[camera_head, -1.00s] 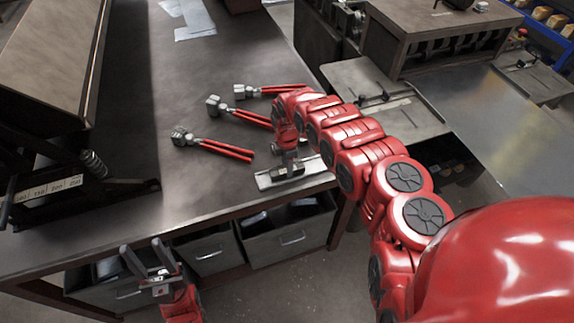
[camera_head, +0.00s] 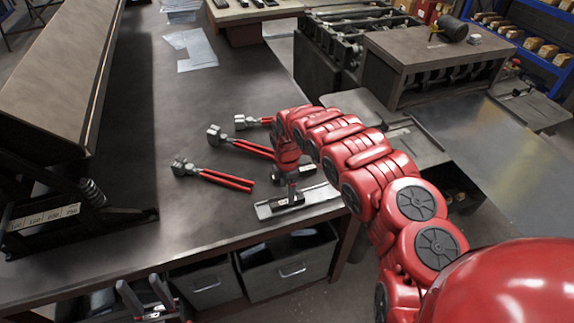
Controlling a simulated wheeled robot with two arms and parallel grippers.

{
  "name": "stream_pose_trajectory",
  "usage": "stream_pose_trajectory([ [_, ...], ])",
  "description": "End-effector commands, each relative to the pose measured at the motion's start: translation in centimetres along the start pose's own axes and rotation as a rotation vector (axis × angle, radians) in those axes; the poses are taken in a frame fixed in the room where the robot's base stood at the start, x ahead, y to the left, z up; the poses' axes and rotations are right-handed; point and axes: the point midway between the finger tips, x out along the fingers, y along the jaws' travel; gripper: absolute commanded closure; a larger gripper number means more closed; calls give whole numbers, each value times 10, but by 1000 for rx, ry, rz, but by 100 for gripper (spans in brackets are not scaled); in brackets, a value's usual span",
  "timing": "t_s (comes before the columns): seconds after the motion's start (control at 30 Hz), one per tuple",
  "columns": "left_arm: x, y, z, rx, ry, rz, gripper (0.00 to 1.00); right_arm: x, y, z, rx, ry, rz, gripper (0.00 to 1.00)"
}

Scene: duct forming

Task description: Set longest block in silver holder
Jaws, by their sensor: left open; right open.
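A flat silver holder (camera_head: 325,194) lies on the dark table near its front right corner. Small dark block-like pieces (camera_head: 287,202) show at it, partly hidden by my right gripper; their lengths cannot be compared. My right gripper (camera_head: 290,193) points down over the holder, with its fingers small and partly lost against the dark pieces; it is open, and I cannot tell whether it touches one. My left gripper (camera_head: 145,298) is open and empty, low in front of the table's front edge, with its fingers pointing up.
Several red-handled pliers, including one pair (camera_head: 212,175), lie left of the holder. A bending machine (camera_head: 60,180) stands at the left. Open drawers (camera_head: 290,262) sit under the front edge. Metal sheets (camera_head: 190,48) lie farther back.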

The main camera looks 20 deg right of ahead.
Motion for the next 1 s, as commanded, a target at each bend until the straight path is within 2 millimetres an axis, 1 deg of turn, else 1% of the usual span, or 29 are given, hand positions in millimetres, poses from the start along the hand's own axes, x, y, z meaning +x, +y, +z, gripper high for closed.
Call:
stream_pose_trajectory([
  [0.03, -5, 0, 1, 0, 0, 0, 50, -9, 2, 1, 0, -3, 5, 20],
  [0.27, -16, 1, 3, 0, 0, 0, 50, -50, 2, 2, 2, -4, 6, 20],
  [0.3, -4, 0, 1, 0, 0, 0, 50, -67, 2, 4, 4, -4, 8, 20],
  [0.37, 4, 0, -1, 0, 0, 0, 50, -82, 1, 3, 3, -3, 6, 20],
  [0.4, 6, 0, -1, 0, 1, 0, 50, -90, 2, 3, 3, -2, 9, 20],
  [0.47, 6, 0, -1, 0, 0, 0, 50, -99, 2, 3, 4, -1, 7, 20],
  [0.53, 9, 0, -2, 0, 0, 0, 50, -111, 2, 2, 1, 0, 10, 20],
  [0.6, 5, 0, -1, 0, 0, 0, 50, -116, 1, 1, 1, 0, 4, 20],
  [0.7, 3, 0, -1, 0, 0, 0, 50, -126, 2, 1, 1, 1, 7, 20],
  [0.8, 3, 0, 0, 0, 0, 0, 50, -132, 0, 1, 2, 0, 2, 20],
  [1.0, 3, 0, 0, 0, 0, 0, 50, -137, 0, 0, 1, 0, 3, 20],
])
